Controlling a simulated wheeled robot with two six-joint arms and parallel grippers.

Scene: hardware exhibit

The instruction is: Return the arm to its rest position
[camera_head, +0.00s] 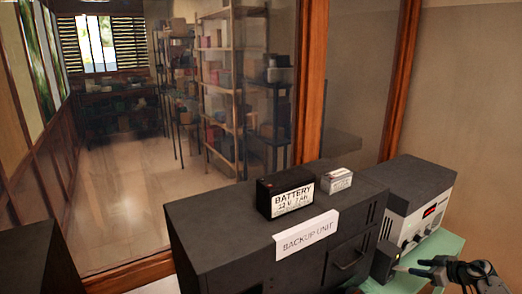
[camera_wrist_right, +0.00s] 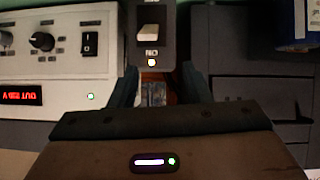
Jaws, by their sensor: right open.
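My right gripper (camera_head: 425,267) is at the lower right of the head view, empty and open, in front of the small black switch box (camera_head: 385,262). In the right wrist view its two dark fingers (camera_wrist_right: 163,88) stand apart below the switch box (camera_wrist_right: 153,40). That box has a pale rocker, an "ON" label and a lit yellowish lamp. A gap shows between the fingertips and the rocker. My left gripper is not in view.
The black backup unit (camera_head: 225,235) carries a battery (camera_head: 284,192) and a smaller battery-like block (camera_head: 337,181). A grey device (camera_head: 415,205) with a lit red display stands at its right, on a green surface (camera_head: 452,245). A glass partition with wooden posts (camera_head: 311,80) rises behind.

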